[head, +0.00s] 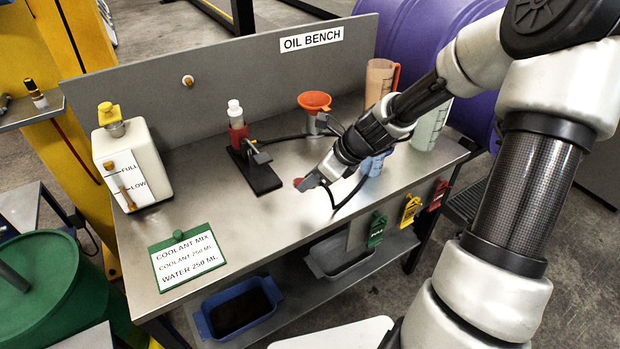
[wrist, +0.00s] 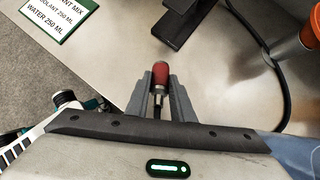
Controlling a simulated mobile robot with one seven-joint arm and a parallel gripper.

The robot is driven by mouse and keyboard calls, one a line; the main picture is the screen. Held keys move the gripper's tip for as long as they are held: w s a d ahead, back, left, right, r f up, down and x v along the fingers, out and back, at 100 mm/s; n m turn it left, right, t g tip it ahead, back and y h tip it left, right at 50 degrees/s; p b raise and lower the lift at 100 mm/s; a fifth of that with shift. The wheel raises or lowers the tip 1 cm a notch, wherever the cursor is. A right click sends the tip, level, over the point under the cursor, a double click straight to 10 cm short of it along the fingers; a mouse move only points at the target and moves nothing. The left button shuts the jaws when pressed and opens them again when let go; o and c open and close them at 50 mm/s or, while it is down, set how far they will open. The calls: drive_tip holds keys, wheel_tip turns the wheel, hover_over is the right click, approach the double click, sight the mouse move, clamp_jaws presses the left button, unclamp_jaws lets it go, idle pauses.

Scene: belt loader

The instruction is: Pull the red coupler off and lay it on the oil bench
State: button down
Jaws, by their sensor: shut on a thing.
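The red coupler (wrist: 160,73) sits between the two grey fingers of my gripper (wrist: 161,88) in the wrist view, with a dark and metal end pointing back towards the palm. My gripper is shut on it. In the head view my gripper (head: 311,183) is over the middle front of the oil bench (head: 225,205), and the red tip of the coupler (head: 298,183) shows at its fingers. The wrist view shows bare bench top around it. I cannot tell whether the coupler touches the bench.
An orange funnel (head: 314,101), a black hose (head: 285,138), a beige jug (head: 379,82) and a blue item (head: 374,163) are nearby. A white coolant tank (head: 130,160) and sign (head: 187,257) are left.

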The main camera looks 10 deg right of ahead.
drive_tip(key=shift+f+b, duration=2.25)
drive_tip(key=shift+f, duration=0.45)
drive_tip(key=c, duration=1.5)
unclamp_jaws()
drive_tip(key=shift+o, duration=0.2)
drive_tip(key=shift+r, duration=0.1)
drive_tip(key=p+v, duration=0.4)
drive_tip(key=v, duration=1.3)
drive_tip(key=shift+r, duration=0.2)
drive_tip(key=shift+s+f, duration=0.1)
